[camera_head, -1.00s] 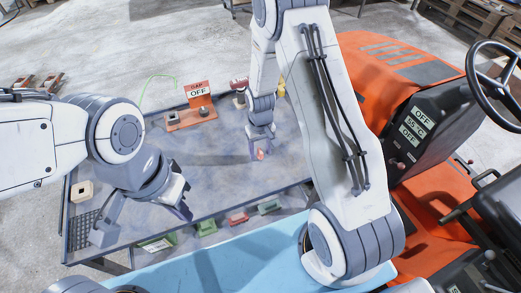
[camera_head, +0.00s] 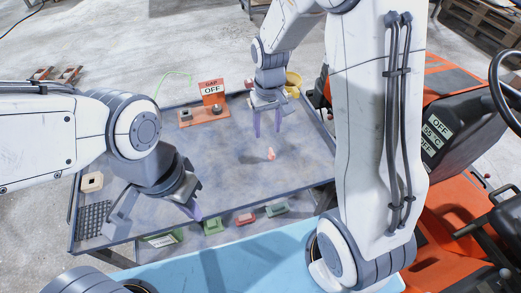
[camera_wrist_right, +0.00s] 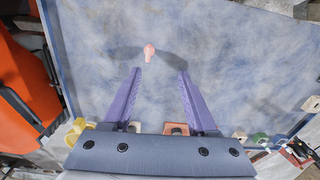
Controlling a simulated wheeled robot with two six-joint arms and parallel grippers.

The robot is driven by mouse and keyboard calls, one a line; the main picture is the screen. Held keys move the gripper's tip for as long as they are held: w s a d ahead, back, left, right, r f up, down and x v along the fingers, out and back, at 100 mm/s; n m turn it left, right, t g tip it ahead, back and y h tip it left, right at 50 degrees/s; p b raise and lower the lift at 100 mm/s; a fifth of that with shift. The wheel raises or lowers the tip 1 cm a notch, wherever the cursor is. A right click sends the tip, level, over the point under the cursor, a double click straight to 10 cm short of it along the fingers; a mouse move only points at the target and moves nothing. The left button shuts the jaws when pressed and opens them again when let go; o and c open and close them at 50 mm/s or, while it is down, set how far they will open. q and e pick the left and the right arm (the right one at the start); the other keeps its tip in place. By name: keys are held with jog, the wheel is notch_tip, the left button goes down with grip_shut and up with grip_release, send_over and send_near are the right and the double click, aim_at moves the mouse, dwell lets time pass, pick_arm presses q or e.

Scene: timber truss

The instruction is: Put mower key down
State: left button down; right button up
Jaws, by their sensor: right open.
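The mower key, a small red-pink piece (camera_head: 271,154), is on the bare grey-blue table top (camera_head: 225,170). In the right wrist view the key (camera_wrist_right: 149,53) shows beyond the fingertips, between their lines and apart from them. My right gripper (camera_head: 267,134) is open and empty, behind the key and clear of it. Its two purple fingers (camera_wrist_right: 157,70) stand wide apart in the right wrist view. My left gripper (camera_head: 160,216) is over the table's front left part, with nothing seen in it. Its far finger points down and its fingertips are partly hard to make out.
An orange board with a "GAP OFF" sign (camera_head: 212,87) stands at the table's back. A yellow bowl (camera_head: 293,80) is behind my right gripper. A wooden block (camera_head: 92,182) and dark grid (camera_head: 93,220) lie at left. An orange mower (camera_head: 460,185) stands at right.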

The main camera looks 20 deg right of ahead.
jog(key=s+a+r+n, duration=0.3)
jog(key=s+a+r, duration=0.1)
jog(key=s, duration=0.7)
jog(key=s+a+r+n+y, duration=0.1)
jog(key=s+a+r+n, duration=0.2)
jog(key=s, duration=0.8)
jog(key=a+r, duration=0.2)
jog(key=a, duration=0.2)
jog(key=shift+s+a, duration=0.3)
